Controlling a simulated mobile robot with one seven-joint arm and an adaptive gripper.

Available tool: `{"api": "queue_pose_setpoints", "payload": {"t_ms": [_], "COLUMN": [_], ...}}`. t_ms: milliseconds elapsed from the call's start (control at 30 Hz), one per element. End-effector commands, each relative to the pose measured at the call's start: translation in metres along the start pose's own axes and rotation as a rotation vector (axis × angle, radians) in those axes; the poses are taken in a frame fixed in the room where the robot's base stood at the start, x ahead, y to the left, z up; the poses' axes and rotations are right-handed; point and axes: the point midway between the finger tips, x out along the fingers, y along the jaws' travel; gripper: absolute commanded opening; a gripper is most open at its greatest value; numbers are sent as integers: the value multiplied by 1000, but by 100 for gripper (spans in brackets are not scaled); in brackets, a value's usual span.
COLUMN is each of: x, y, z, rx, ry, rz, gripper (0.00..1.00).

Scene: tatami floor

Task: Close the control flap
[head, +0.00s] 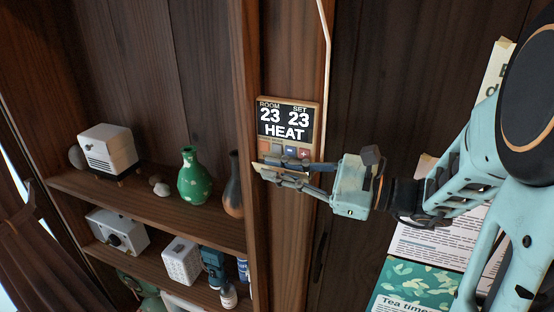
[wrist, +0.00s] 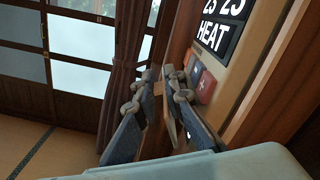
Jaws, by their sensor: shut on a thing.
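The wall control unit (head: 287,122) has a tan frame and a dark display reading ROOM 23, SET 23, HEAT. Below the display is a row of buttons, with a red plus button (head: 304,154) at the right; it also shows in the wrist view (wrist: 206,87). The tan control flap (wrist: 170,122) stands out from the unit's lower part, so the buttons are uncovered. My gripper (head: 270,167) reaches in from the right, its fingers on either side of the flap and shut on it. The fingers hide much of the flap in the head view.
Shelves left of the unit hold a green vase (head: 194,178), a dark brown vase (head: 233,190), a white box-like device (head: 108,150) and smaller items. A pale cable (head: 327,60) runs down beside the unit. Posters (head: 428,245) hang at the right, behind my arm.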

Motion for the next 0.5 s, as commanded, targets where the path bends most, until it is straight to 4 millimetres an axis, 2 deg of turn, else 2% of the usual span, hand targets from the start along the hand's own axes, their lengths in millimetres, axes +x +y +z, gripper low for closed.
{"api": "queue_pose_setpoints", "payload": {"t_ms": [200,500], "x": [0,0], "y": [-3,-3], "z": [1,-1], "rx": [79,110], "ry": [2,2], "rz": [2,2], "gripper": [0,0]}}
